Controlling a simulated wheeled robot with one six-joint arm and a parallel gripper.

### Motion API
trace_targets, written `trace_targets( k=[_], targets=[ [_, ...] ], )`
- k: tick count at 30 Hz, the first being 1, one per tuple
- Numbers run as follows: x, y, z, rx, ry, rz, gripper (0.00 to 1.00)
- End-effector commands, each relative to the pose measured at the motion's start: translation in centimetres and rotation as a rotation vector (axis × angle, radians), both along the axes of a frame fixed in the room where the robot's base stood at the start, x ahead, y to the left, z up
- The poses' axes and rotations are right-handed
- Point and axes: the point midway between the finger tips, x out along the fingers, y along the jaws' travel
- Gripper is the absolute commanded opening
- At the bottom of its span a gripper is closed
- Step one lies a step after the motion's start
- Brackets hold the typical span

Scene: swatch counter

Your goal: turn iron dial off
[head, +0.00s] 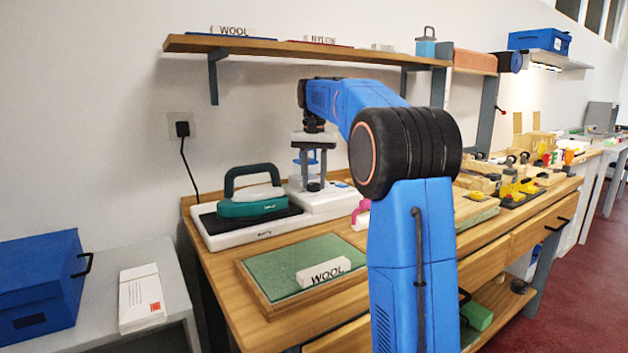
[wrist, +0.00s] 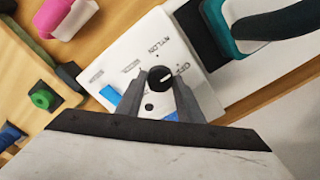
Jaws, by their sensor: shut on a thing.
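The iron dial (wrist: 160,78) is a round black knob with a white pointer mark, set on a white panel (wrist: 205,78). Lettering on the panel near it includes OFF and NYLON; I cannot tell exactly which label the mark meets. My gripper (wrist: 162,84) is shut on the dial, one grey finger on each side. In the head view my gripper (head: 313,178) reaches straight down to the white base. The teal iron (head: 252,206) rests on a dark pad to the left. It also shows at the top right of the wrist view (wrist: 216,20).
A green board (head: 285,262) in a wooden frame carries a white WOOL block (head: 323,271) in front. A pink object (head: 361,210) is close right of the panel. A shelf (head: 300,48) runs above. A cord hangs from a wall plug (head: 182,129).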

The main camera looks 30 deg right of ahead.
Motion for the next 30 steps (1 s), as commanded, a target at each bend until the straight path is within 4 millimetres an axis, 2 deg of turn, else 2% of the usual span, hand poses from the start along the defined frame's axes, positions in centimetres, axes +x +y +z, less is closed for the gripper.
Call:
trace_targets(
  k=[15,16,18,26,30],
  targets=[
    [0.04,-0.03,0.06,-0.001,-0.002,-0.021,0.11],
    [0.04,-0.03,0.06,-0.001,-0.002,-0.021,0.36],
    [0.04,-0.02,0.06,-0.001,-0.002,-0.021,0.52],
    [0.01,-0.01,0.04,-0.001,-0.001,-0.020,0.52],
    [0.06,-0.02,0.64,-0.001,-0.002,-0.020,0.52]
  ],
)
